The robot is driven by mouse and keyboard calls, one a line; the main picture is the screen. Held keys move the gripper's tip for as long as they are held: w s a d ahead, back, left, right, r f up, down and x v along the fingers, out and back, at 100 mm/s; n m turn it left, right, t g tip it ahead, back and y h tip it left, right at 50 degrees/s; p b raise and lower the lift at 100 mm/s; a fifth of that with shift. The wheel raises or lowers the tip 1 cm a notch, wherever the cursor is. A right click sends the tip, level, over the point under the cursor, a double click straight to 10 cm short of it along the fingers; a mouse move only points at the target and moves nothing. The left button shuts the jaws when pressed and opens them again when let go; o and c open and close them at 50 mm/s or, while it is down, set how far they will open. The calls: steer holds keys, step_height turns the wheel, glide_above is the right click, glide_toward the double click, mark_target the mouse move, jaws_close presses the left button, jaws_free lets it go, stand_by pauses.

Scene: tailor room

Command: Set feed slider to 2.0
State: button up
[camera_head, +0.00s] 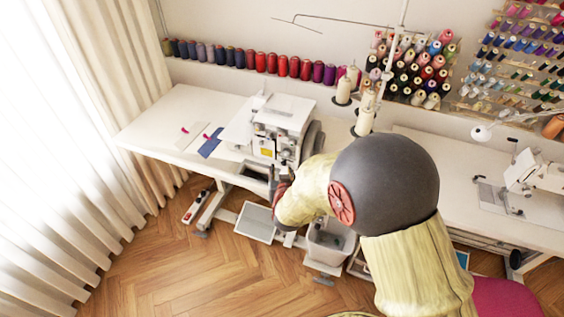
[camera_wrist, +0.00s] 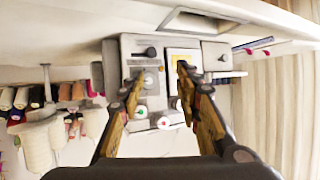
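The white overlock sewing machine (camera_head: 284,113) stands on the white table, left of my arm. It fills the middle of the wrist view (camera_wrist: 180,45), where the picture is turned over with the table at the top. Its face shows a dark knob (camera_wrist: 151,52), a green-centred dial (camera_wrist: 141,112) and a red-centred dial (camera_wrist: 163,123). I cannot tell the feed slider or its setting apart among the small parts between my fingers. My gripper (camera_wrist: 160,75) is open and empty, its two fingers apart in front of the machine. My arm hides part of the gripper (camera_head: 278,181) in the head view.
The white table (camera_head: 165,118) carries a blue cloth piece (camera_head: 211,142) left of the machine. Thread cones (camera_head: 364,112) stand behind my arm. A second sewing machine (camera_head: 535,175) is at right. A pedal (camera_head: 196,206) lies below, with open wooden floor in front.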

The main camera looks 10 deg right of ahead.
mark_target(284, 164)
steer(key=shift+w+d+f+h, duration=0.1)
steer(key=shift+d+f+h, duration=0.15)
steer(key=shift+f, duration=0.35)
steer(key=shift+w+d+f+h, duration=0.15)
steer(key=shift+d+f, duration=0.15)
steer(key=shift+f, duration=0.25)
steer(key=shift+w+d+f+t, duration=0.1)
steer(key=shift+w+f+t, duration=0.1)
steer(key=shift+t, duration=0.1)
steer(key=shift+b+x, duration=1.25)
steer(key=shift+x, duration=2.35)
steer(key=shift+r, duration=0.1)
steer(key=c, duration=0.8)
jaws_close()
